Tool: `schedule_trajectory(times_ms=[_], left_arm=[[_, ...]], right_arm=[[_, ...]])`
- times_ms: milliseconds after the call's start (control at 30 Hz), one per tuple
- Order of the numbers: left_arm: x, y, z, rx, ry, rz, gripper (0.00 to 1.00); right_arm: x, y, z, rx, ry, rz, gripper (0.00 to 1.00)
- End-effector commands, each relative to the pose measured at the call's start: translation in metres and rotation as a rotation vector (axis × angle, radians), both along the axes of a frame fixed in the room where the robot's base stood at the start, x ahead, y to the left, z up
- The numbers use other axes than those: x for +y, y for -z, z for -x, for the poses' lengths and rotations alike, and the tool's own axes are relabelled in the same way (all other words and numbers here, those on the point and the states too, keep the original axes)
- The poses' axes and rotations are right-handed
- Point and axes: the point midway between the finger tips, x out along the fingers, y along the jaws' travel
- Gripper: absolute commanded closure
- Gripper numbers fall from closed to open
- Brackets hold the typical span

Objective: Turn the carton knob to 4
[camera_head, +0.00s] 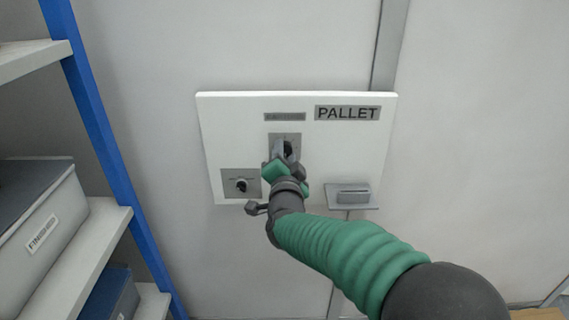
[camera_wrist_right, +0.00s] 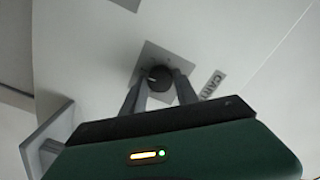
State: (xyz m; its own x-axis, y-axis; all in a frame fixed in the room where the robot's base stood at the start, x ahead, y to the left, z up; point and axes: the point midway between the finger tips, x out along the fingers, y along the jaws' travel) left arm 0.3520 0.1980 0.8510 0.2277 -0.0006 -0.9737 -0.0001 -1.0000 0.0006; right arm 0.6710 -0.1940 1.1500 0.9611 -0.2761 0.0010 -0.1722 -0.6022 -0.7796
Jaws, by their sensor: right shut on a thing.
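The carton knob (camera_wrist_right: 159,76) is a dark round knob on a grey square plate (camera_wrist_right: 152,52), seen in the right wrist view. A label whose visible letters start "CAR" (camera_wrist_right: 212,84) is beside that plate. My right gripper (camera_wrist_right: 159,84) is shut on the knob, one finger on each side of it. The knob's pointer and scale numbers are not readable. My left gripper is not in view.
The white panel (camera_head: 220,125) also carries a PALLET sign (camera_head: 347,113), a small dark switch (camera_head: 241,186) at lower left and a grey block on a plate (camera_head: 348,194) at lower right. A blue-framed shelf (camera_head: 110,150) with bins stands left. The right wall is clear.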

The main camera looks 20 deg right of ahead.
Motion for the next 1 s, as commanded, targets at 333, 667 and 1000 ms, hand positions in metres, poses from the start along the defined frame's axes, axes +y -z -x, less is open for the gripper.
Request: schedule_trajectory(times_ms=[333,667,1000], left_arm=[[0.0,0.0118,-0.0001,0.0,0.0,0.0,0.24],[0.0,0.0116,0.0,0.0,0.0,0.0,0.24],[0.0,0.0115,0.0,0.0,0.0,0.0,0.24]], right_arm=[[-0.0001,0.0039,0.0002,-0.015,0.0,-0.082,1.0],[0.0,0.0038,0.0002,-0.015,0.0,-0.085,1.0],[0.0,0.0021,0.0,-0.019,0.0,-0.084,0.43]])
